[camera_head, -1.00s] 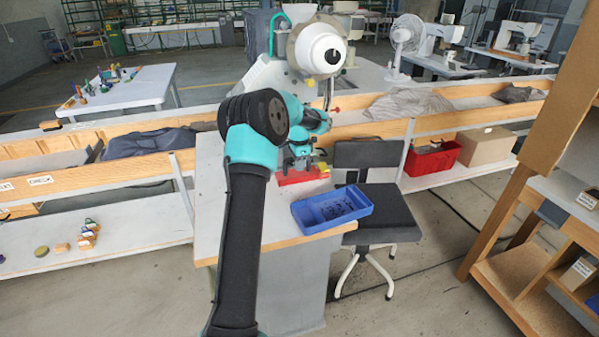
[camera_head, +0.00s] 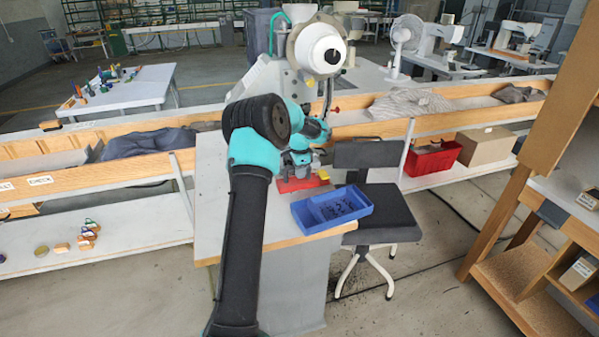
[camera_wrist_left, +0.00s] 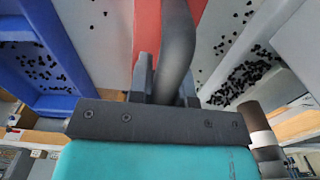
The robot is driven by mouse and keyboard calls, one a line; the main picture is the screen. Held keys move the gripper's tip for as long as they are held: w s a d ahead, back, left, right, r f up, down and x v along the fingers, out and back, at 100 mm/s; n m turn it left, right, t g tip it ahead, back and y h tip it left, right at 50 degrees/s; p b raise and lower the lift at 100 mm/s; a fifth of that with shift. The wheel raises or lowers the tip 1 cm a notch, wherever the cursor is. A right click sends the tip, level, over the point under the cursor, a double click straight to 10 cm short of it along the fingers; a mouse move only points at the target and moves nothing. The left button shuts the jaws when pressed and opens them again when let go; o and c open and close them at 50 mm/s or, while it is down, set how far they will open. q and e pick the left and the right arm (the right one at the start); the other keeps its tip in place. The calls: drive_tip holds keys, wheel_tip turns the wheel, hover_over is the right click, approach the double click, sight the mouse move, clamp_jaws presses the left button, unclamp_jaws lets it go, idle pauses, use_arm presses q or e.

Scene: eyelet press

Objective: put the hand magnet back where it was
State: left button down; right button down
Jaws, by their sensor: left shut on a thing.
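My left gripper (camera_head: 300,171) is low over the red mat or tray (camera_head: 299,185) on the work table, in front of the press. In the left wrist view it is shut on a dark grey, rounded, handle-like thing (camera_wrist_left: 178,45), which I take to be the hand magnet. The red surface (camera_wrist_left: 146,28) shows just behind it. The lower end of the held thing is hidden, so I cannot tell whether it touches the red surface. My right gripper is not in view.
A blue tray (camera_head: 298,212) with small black pieces stands at the table's front right; it also shows in the left wrist view (camera_wrist_left: 22,68). Small black pieces lie loose at right in that view. A small yellow thing (camera_head: 323,175) is beside the gripper. The white press head (camera_head: 321,50) rises behind.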

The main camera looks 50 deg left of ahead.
use_arm(q)
drive_tip(key=c, duration=1.5)
unclamp_jaws()
drive_tip(key=shift+f, duration=0.15)
drive_tip(key=o, duration=0.4)
drive_tip(key=shift+o, duration=0.2)
drive_tip(key=shift+r, duration=3.9)
